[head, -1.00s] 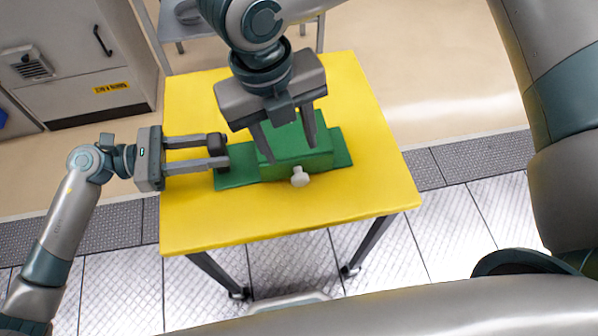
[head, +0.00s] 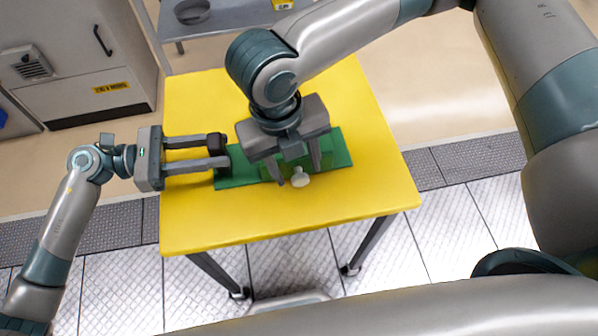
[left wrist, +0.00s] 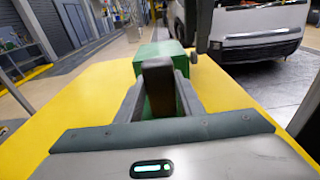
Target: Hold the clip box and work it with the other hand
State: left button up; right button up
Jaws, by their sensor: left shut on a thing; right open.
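The green clip box (head: 265,172) stands on a green base plate (head: 341,150) on the yellow table. A white knob (head: 300,178) sticks out of its near side. My left gripper (head: 213,153) is shut on a dark block at the left end of the base plate; this dark block (left wrist: 158,85) also shows between the fingers in the left wrist view, with the green box (left wrist: 150,50) behind it. My right gripper (head: 297,172) is open and points down over the box, its fingers apart near the knob. Its palm hides most of the box.
The yellow table (head: 235,220) is clear in front of the box and to its right. A grey table (head: 232,18) with a round dark dish (head: 192,11) stands behind. A grey cabinet (head: 85,70) is at the back left.

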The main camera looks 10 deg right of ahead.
aim_at(299, 177)
jog(key=shift+d+f, duration=0.15)
jog(key=shift+f, duration=0.8)
jog(key=shift+d+f, duration=0.15)
jog(key=shift+f, duration=0.8)
